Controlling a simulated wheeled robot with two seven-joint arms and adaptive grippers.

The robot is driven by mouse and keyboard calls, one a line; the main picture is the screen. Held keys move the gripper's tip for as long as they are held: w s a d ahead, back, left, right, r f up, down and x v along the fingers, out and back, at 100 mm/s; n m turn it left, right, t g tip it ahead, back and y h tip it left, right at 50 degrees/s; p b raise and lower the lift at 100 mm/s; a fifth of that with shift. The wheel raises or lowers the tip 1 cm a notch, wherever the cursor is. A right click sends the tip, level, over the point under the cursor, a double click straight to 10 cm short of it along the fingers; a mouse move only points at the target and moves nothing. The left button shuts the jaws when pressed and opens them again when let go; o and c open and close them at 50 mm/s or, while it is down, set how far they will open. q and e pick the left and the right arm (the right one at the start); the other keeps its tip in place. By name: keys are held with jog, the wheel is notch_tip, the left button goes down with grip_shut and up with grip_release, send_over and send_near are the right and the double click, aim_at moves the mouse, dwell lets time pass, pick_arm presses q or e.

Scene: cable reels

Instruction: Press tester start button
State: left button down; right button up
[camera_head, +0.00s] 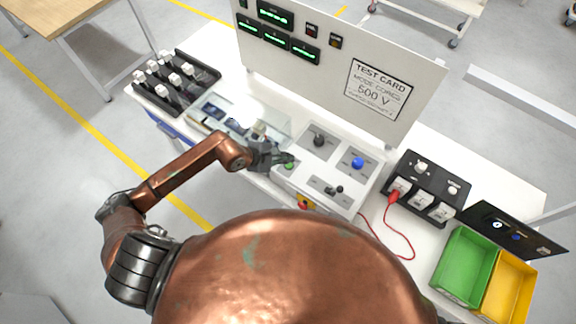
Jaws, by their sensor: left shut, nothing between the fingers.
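The tester is a white console (304,191) on the bench, with a tall upright panel (300,62) behind it that carries green displays and a test card reading 500 V. A green button (289,166) sits at the console's left edge. A black knob (319,141), a blue button (357,162) and a small black lever (338,189) are also on its top. My left gripper (287,158) is shut and empty, with its fingertips right at the green button and partly over it. I cannot tell whether they touch. My right gripper is not in view.
A black rack with white-topped pieces (174,82) and a clear-lidded tray (240,119) lie left of the console. Right are a black socket box (426,184) with a red plug and cable (411,247), a green bin (464,264) and a yellow bin (508,289).

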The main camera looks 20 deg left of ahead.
pick_arm(q)
notch_tip(320, 180, down, 2)
jog(key=shift+f+b, duration=0.1)
jog(key=shift+b, duration=0.5)
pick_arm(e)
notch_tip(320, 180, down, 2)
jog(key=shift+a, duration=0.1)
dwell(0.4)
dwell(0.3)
pick_arm(q)
jog(key=shift+f+b, duration=0.35)
jog(key=shift+b, duration=0.15)
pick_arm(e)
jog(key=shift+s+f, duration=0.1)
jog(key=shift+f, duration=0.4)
pick_arm(q)
jog(key=shift+f+b, duration=0.45)
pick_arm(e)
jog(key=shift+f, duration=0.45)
pick_arm(q)
jog(key=shift+r, duration=0.15)
jog(key=shift+r+p, duration=0.4)
jog(key=shift+r, duration=0.35)
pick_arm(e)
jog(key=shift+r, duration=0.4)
